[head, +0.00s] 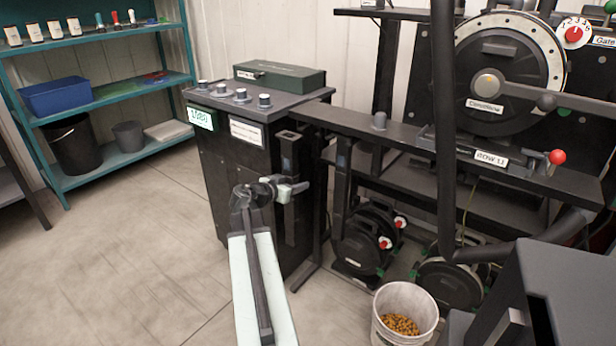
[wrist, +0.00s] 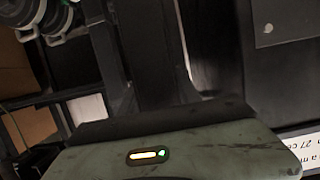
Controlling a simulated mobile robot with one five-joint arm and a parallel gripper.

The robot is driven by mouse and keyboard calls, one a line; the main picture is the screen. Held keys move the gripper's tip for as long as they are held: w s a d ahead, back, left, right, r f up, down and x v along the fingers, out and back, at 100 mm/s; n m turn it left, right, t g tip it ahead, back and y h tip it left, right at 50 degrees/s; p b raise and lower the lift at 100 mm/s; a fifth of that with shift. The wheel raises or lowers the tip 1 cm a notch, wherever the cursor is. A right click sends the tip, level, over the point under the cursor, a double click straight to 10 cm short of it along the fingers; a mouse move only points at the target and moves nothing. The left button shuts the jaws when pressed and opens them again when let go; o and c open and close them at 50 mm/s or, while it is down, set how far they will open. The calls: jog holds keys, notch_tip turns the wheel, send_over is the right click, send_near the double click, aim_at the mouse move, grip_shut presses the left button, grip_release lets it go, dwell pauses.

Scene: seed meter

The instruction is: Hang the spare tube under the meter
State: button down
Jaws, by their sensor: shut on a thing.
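The spare tube (head: 289,153) is a dark, upright, square-topped tube. My gripper (head: 285,189) is shut on it, partway down its length, in front of the black cabinet. In the wrist view a dark tube (wrist: 155,55) rises from behind the gripper's front edge; the fingertips are hidden there. The meter (head: 508,75) is a large black disc with a pale rim at the upper right. It stands above a dark beam (head: 400,135) that carries a "ROW 11" label. Another dark upright tube (head: 342,185) hangs below this beam, right of the held one.
The black cabinet (head: 240,170) with knobs and a green display stands close behind my gripper. Black reels (head: 368,240) and a white bucket (head: 404,310) of yellow seed sit on the floor. A teal shelf (head: 125,150) stands left. The floor at left is clear.

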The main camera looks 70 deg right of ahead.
jog(key=a, duration=0.2)
jog(key=w+a, duration=0.1)
jog(key=a, duration=0.1)
jog(key=shift+r, duration=0.15)
dwell(0.4)
